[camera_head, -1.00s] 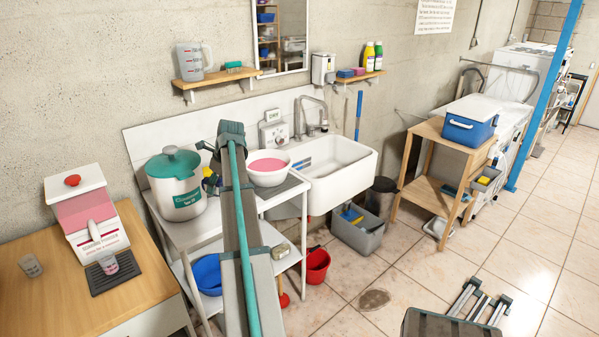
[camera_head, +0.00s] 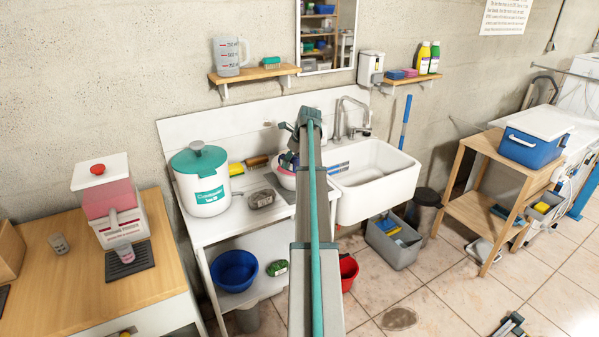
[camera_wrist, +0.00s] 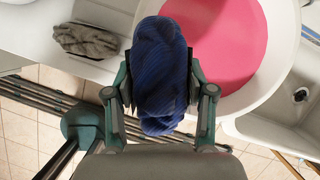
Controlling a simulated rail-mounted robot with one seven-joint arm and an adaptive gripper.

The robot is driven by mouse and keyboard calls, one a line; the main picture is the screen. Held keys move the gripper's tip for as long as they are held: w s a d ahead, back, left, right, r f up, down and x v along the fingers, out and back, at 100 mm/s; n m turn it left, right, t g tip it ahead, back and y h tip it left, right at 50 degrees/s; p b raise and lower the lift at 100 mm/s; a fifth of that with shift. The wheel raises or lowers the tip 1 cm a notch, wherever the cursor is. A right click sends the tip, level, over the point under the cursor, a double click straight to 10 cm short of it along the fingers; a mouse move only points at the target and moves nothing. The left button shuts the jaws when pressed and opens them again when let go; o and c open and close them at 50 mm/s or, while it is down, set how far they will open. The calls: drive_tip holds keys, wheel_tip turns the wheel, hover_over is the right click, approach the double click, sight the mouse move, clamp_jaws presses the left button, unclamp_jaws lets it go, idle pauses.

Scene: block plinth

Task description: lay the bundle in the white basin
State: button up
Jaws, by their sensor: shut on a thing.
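My gripper (camera_wrist: 162,92) is shut on a dark blue, ribbed bundle (camera_wrist: 160,62), which stands out past both fingertips in the wrist view. A white basin (camera_wrist: 288,58) with a pink inside lies beyond and to the right of the bundle there. The bundle overlaps the basin's left part in that view; its height above the basin is hard to tell. In the head view the basin (camera_head: 284,183) stands on the white bench left of the sink, mostly hidden behind my arm. My gripper is close by it, largely hidden too.
A white sink (camera_head: 375,195) with a tap is right of the basin. A white pot with a teal lid (camera_head: 200,180) stands at the bench's left.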

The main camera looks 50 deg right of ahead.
drive_tip(key=d+f, duration=0.2)
drive_tip(key=w+d+f+p, duration=0.1)
drive_tip(key=d, duration=0.1)
drive_tip(key=w+d+f+p, duration=0.1)
drive_tip(key=d+f, duration=0.1)
drive_tip(key=shift+w+d+f, duration=0.15)
drive_tip(key=shift+d+f, duration=0.15)
drive_tip(key=shift+w+d+f+p, duration=0.1)
drive_tip(key=shift+d+f+p, duration=0.25)
drive_tip(key=shift+f, duration=0.25)
drive_tip(key=shift+w+d+f+p, duration=0.15)
drive_tip(key=shift+f+p, duration=0.35)
drive_tip(key=shift+f, duration=0.4)
drive_tip(key=shift+s+d+f+p, duration=0.1)
drive_tip(key=shift+f+p, duration=0.35)
drive_tip(key=shift+f, duration=0.45)
drive_tip(key=shift+f, duration=0.1)
drive_tip(key=o, duration=1.3)
drive_tip(key=b+v, duration=0.3)
drive_tip(key=v, duration=0.9)
